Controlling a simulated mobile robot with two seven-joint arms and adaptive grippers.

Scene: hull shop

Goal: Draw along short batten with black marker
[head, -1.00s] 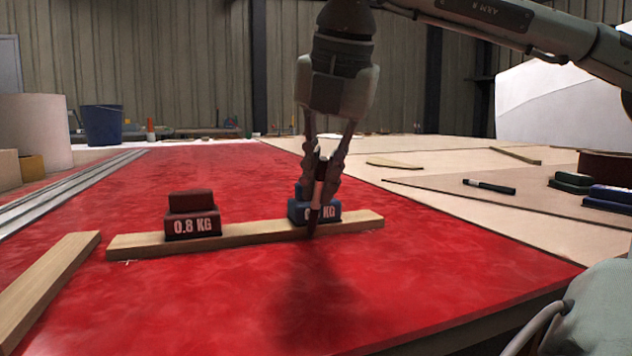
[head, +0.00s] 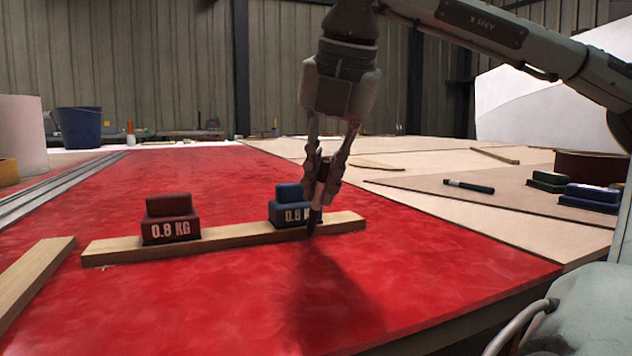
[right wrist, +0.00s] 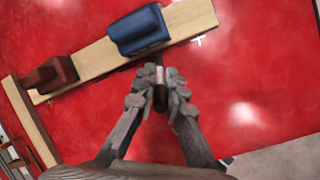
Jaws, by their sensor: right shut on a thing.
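The short batten (head: 235,236) lies on the red surface, with a red 0.8 kg weight (head: 170,220) near its left end and a blue weight (head: 290,208) toward its right end. My right gripper (head: 325,178) is shut on a dark marker with a pale band (head: 318,196). The marker is held nearly upright, tip down, at the batten's near edge just right of the blue weight. In the right wrist view the marker (right wrist: 159,76) sits between the fingers, close to the batten (right wrist: 182,22). I cannot tell whether its tip touches. No drawn line is clear. My left gripper is out of view.
Another dark marker (head: 470,187) lies on the pale board at right, near green and blue blocks (head: 592,194). A second batten (head: 32,272) lies at front left. Metal strips (head: 60,178) run along the left. The red surface in front of the batten is clear.

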